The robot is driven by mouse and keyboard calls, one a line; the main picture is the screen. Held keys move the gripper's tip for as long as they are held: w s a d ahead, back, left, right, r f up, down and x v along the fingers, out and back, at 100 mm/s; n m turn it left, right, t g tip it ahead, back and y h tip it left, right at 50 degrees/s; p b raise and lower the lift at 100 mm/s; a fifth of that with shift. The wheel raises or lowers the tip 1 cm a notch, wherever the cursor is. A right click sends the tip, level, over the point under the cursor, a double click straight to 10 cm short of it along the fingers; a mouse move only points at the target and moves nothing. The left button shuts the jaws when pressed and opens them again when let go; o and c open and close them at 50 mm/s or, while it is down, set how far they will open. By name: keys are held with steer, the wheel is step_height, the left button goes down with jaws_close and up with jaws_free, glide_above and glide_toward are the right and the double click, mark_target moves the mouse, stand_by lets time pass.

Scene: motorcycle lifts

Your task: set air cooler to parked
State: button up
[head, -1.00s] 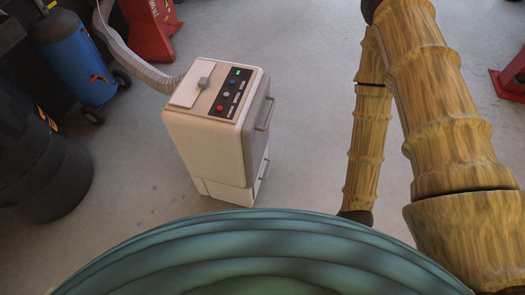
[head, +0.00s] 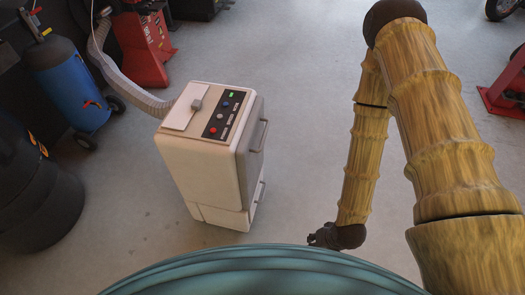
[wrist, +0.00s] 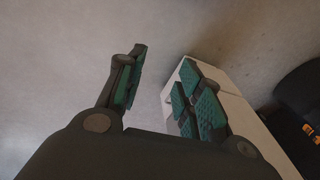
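The air cooler (head: 200,165) is a white upright box on the floor left of centre in the head view. Its top has a dark control panel (head: 223,115) with a green light, a red button and other buttons, beside a pale plate with a small grey knob (head: 196,104). Two handles show on its right side. My gripper (head: 318,238) hangs low to the right of the cooler, apart from it, partly cut off by my own body. In the wrist view my gripper (wrist: 160,88) has its two green-padded fingers spread and empty. A white side of the cooler (wrist: 243,125) shows beyond the right finger.
A grey hose (head: 115,70) runs from the cooler to the upper left. A blue cylinder (head: 68,85) on wheels, a black bin (head: 35,190) and a red machine (head: 145,45) stand left and behind. A red stand (head: 505,95) is at right. Floor right of the cooler is clear.

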steer(key=w+a+f+m+t+y+b, duration=0.1)
steer(key=w+a+f+t+y+b, duration=0.15)
steer(key=w, duration=0.55)
steer(key=w+a+f+m+t+y+b, duration=0.1)
steer(key=w+a+b, duration=0.2)
steer(key=w, duration=0.4)
steer(key=y+b, duration=1.4)
steer(key=b, duration=0.2)
glide_toward(265, 134)
steer(key=shift+n, duration=0.3)
steer(key=x, duration=1)
steer(key=shift+s+f+b, duration=0.1)
steer(key=shift+f+b, duration=0.25)
steer(key=shift+f, duration=0.05)
jaws_close()
